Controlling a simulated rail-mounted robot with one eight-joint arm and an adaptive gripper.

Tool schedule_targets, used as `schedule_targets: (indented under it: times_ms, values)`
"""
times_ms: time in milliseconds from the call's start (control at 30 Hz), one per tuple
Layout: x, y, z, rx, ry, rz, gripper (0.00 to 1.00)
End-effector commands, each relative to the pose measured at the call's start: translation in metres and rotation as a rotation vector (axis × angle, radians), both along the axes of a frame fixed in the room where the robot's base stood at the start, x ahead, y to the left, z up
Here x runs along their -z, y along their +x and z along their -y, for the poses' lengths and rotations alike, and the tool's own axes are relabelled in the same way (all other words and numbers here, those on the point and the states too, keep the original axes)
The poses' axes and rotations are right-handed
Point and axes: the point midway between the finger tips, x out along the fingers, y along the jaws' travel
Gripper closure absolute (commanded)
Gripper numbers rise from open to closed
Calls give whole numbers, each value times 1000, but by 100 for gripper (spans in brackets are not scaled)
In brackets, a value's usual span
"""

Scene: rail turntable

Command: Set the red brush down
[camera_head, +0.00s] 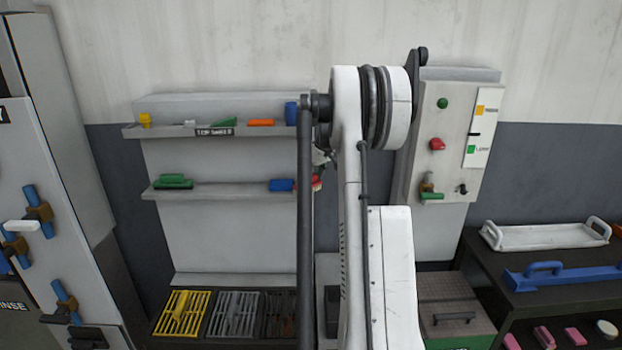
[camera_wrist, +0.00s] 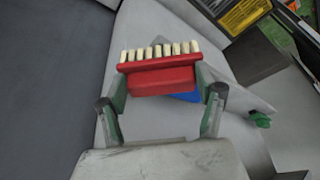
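The red brush (camera_wrist: 160,80) has a row of pale bristles and lies crosswise between the fingertips of my gripper (camera_wrist: 161,86) in the wrist view. Both green-padded fingers press on its ends. In the head view only part of the red brush (camera_head: 316,184) shows at the right end of the lower shelf (camera_head: 230,194), beside a blue block (camera_head: 281,185). My arm hides most of my gripper there. In the wrist view the blue block (camera_wrist: 186,97) shows partly behind the brush. I cannot tell whether the brush touches the shelf.
A green brush (camera_head: 173,182) lies at the lower shelf's left end; the shelf between it and the blue block is clear. The upper shelf (camera_head: 165,131) holds several small coloured items. Yellow, grey and dark grates (camera_head: 183,313) lie below. A control panel (camera_head: 450,140) stands at right.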

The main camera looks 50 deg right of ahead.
Motion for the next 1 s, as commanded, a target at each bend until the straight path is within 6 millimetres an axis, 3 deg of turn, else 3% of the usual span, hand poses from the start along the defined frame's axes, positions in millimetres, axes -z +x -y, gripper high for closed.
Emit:
schedule_targets:
  times_ms: [33,200,633,1000]
  values:
    - [2,-1,0,0,0,-1,27]
    - [1,0,0,0,0,-1,6]
    - [-9,-5,0,1,-1,0,6]
    - [-8,-79,-4,4,-1,0,6]
